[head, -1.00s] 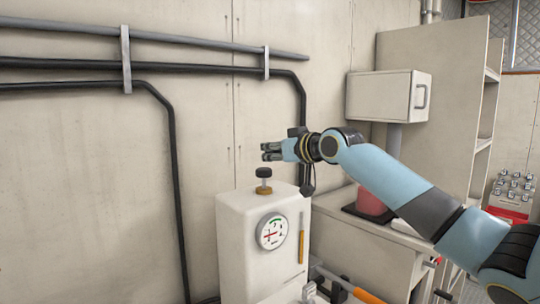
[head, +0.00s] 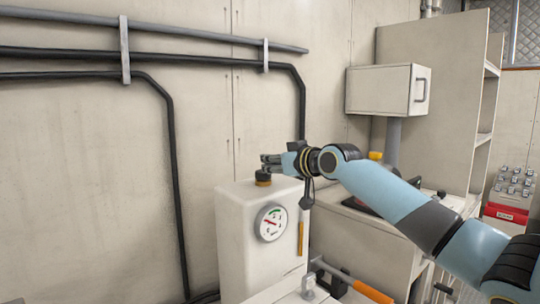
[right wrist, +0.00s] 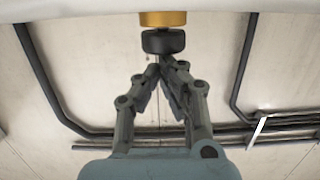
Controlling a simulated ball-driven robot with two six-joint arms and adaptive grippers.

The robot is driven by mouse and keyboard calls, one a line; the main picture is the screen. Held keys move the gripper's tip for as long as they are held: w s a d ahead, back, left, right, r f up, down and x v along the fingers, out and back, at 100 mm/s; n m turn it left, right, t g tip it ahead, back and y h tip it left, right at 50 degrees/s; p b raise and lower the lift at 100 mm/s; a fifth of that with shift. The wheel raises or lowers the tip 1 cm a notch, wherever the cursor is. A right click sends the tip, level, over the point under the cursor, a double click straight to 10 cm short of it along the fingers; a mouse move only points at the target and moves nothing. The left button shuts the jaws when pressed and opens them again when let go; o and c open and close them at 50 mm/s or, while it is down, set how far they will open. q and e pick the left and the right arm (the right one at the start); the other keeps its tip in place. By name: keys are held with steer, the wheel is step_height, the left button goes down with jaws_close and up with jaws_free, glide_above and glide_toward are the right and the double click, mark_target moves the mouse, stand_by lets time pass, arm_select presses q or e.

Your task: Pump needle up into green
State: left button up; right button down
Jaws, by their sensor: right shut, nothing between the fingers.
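A white tank (head: 236,240) stands against the wall in the head view, with a round gauge (head: 271,223) on its front. The gauge has a green band near the top and red marks at left; the needle is too small to read surely. A black knob (head: 263,175) on a gold collar sits low on top of the tank, and shows in the right wrist view (right wrist: 163,41). My right gripper (head: 268,161) is shut and empty, its fingertips (right wrist: 157,68) close to the knob; whether they touch it is unclear. My left gripper is out of view.
A yellow strip (head: 300,239) is on the tank's side. A cabinet (head: 383,91), a bench and a red crate (head: 506,213) are at right. Pipes (head: 171,170) run along the wall.

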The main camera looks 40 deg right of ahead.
steer(key=shift+f, duration=0.15)
steer(key=shift+r+p, duration=0.5)
steer(key=shift+r, duration=0.05)
steer(key=s+r+p, duration=0.1)
steer(key=s+r, duration=0.4)
steer(key=s, duration=0.5)
steer(key=shift+d, duration=0.3)
steer(key=shift+r, duration=0.1)
stand_by(0.3)
